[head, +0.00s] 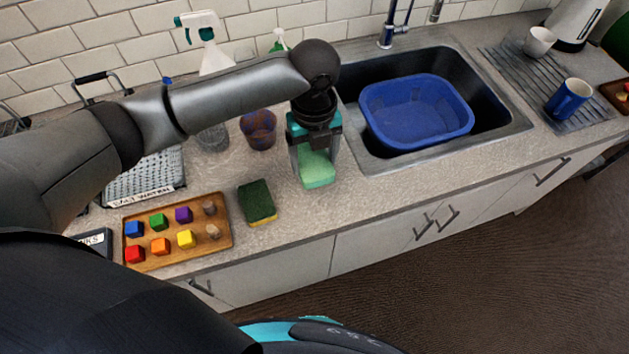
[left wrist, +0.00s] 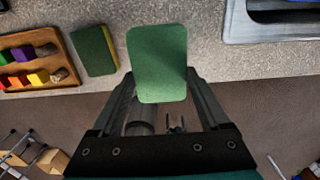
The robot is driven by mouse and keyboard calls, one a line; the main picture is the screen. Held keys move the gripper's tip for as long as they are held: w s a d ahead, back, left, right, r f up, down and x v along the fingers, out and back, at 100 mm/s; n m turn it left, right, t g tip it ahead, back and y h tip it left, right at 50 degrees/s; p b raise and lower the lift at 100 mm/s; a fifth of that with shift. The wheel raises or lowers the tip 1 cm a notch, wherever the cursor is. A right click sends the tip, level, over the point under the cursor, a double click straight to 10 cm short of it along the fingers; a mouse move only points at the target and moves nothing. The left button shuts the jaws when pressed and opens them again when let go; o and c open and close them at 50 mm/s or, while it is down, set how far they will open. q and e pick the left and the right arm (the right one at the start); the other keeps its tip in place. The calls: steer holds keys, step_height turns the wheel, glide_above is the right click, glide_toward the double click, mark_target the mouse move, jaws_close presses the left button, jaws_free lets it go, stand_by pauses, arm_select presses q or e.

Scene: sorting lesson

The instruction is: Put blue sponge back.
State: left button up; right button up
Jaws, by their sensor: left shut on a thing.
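My left gripper (head: 315,158) points down over the counter, left of the sink. It is shut on a light green sponge (head: 318,175), whose lower part shows below the fingers. In the left wrist view this sponge (left wrist: 158,62) looks plain green between the gripper's fingers (left wrist: 161,84). I cannot tell whether it touches the counter. A second sponge (head: 257,203), dark green on top and yellow below, lies on the counter to the left; it also shows in the left wrist view (left wrist: 95,50). I see no plainly blue sponge. My right gripper is not in view.
A wooden tray (head: 222,243) of coloured blocks and stones lies at the left. A purplish cup (head: 259,130) and a clear glass (head: 213,138) stand behind the gripper. The sink holds a blue basin (head: 415,108). The counter's front edge is close.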

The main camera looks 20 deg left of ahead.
mark_target(314, 173)
arm_select(q)
step_height(314, 173, down, 6)
steer(key=shift+w+r, duration=0.1)
steer(key=shift+r, duration=0.1)
step_height(314, 173, down, 4)
steer(key=shift+f+b, duration=0.1)
steer(key=shift+b, duration=0.35)
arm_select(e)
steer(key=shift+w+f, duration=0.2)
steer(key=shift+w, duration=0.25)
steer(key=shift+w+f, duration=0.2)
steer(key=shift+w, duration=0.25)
arm_select(q)
steer(key=shift+f, duration=0.1)
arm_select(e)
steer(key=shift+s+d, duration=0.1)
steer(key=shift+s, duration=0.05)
arm_select(q)
steer(key=shift+f, duration=0.15)
steer(key=o, duration=1.3)
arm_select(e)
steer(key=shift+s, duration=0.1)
